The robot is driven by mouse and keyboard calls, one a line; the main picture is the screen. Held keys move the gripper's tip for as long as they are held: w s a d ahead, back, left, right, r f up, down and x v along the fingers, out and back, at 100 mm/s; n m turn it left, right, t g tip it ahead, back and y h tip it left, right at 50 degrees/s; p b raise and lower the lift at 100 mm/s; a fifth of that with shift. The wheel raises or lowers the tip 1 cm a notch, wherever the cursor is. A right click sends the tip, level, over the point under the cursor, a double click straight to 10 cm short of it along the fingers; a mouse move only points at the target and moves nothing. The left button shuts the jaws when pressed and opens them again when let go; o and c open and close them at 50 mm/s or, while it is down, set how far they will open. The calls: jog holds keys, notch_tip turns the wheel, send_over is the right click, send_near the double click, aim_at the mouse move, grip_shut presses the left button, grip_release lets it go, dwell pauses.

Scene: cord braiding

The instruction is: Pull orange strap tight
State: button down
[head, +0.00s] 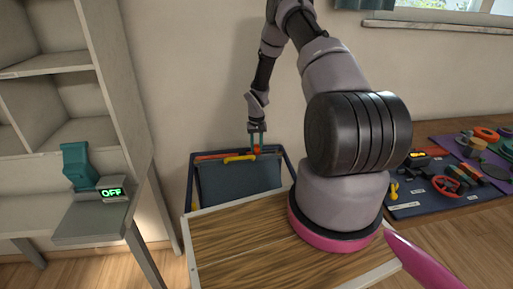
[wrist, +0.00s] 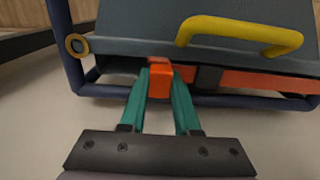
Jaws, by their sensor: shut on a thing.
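The orange strap (wrist: 265,82) runs along the edge of a dark grey panel in a blue tubular frame. It passes through a dark buckle-like piece (wrist: 208,77), and its orange end (wrist: 159,82) sits between my fingertips. My gripper (wrist: 159,85) has teal fingers and is shut on this orange end. In the head view my gripper (head: 256,143) reaches down to the top edge of the framed panel, where the orange strap (head: 210,155) shows left of a yellow handle. Part of the strap is hidden behind my fingers and the handle.
The yellow handle (wrist: 240,34) is close beside my fingers. The blue frame (head: 288,168) stands against the wall behind a wooden tabletop (head: 240,235). A shelf stands left, with a teal device and a green "OFF" display (head: 112,193). Tools lie on mats (head: 430,200) at right.

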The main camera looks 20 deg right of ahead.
dwell(0.9)
jog(key=s+d, duration=0.1)
jog(key=d, duration=0.6)
jog(key=shift+s+d, duration=0.25)
jog(key=shift+d, duration=0.1)
jog(key=c, duration=0.6)
grip_release()
jog(key=shift+r, duration=0.15)
notch_tip(320, 180, up, 11)
jog(key=shift+f, duration=0.2)
jog(key=shift+r, duration=0.1)
